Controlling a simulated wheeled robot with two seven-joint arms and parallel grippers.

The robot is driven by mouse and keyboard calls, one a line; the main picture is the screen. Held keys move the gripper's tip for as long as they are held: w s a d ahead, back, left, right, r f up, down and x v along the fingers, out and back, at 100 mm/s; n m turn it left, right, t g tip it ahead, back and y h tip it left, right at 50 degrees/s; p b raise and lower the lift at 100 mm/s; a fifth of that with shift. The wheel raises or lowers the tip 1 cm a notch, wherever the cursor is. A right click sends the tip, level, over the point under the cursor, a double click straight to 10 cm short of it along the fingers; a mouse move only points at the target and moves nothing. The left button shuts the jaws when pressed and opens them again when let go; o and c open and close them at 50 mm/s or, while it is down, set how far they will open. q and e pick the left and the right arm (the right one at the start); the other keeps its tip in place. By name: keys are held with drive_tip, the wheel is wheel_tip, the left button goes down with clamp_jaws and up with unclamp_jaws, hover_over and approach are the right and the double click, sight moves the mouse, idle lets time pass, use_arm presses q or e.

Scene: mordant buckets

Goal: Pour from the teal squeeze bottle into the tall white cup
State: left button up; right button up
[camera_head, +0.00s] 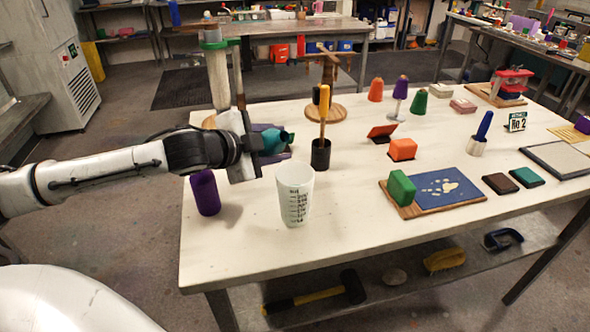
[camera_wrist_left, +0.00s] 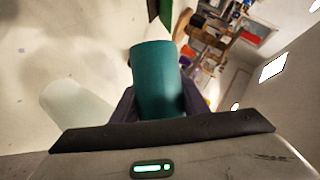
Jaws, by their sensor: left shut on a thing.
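The teal squeeze bottle (camera_head: 273,142) is in my left gripper (camera_head: 268,147), off the table and tipped onto its side, one end toward the right. In the left wrist view the bottle (camera_wrist_left: 156,78) sits between the two dark fingers of the gripper (camera_wrist_left: 158,100). The tall white cup (camera_head: 295,195), with dark measuring marks, stands upright on the table, below and slightly right of the bottle. A pale shape at left in the wrist view looks like this cup (camera_wrist_left: 78,106). No liquid stream is visible. My right gripper is not in view.
A purple cup (camera_head: 205,192) stands left of the white cup. A dark pot (camera_head: 320,153) with a yellow-handled tool stands behind it. A green block (camera_head: 401,188) rests on a blue-topped board (camera_head: 440,188) at right. The table front (camera_head: 350,235) is clear.

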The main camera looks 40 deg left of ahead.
sight(276, 131)
use_arm(q)
drive_tip(key=shift+w+r+n+g+h, duration=0.1)
drive_tip(key=shift+r+n+g+h, duration=0.1)
drive_tip(key=shift+r+n+h, duration=1.25)
drive_tip(key=shift+r+n+g+h, duration=0.2)
drive_tip(key=shift+r+n+h, duration=0.65)
drive_tip(key=shift+n+h, duration=0.65)
wheel_tip(276, 131, up, 6)
drive_tip(key=shift+n, duration=0.35)
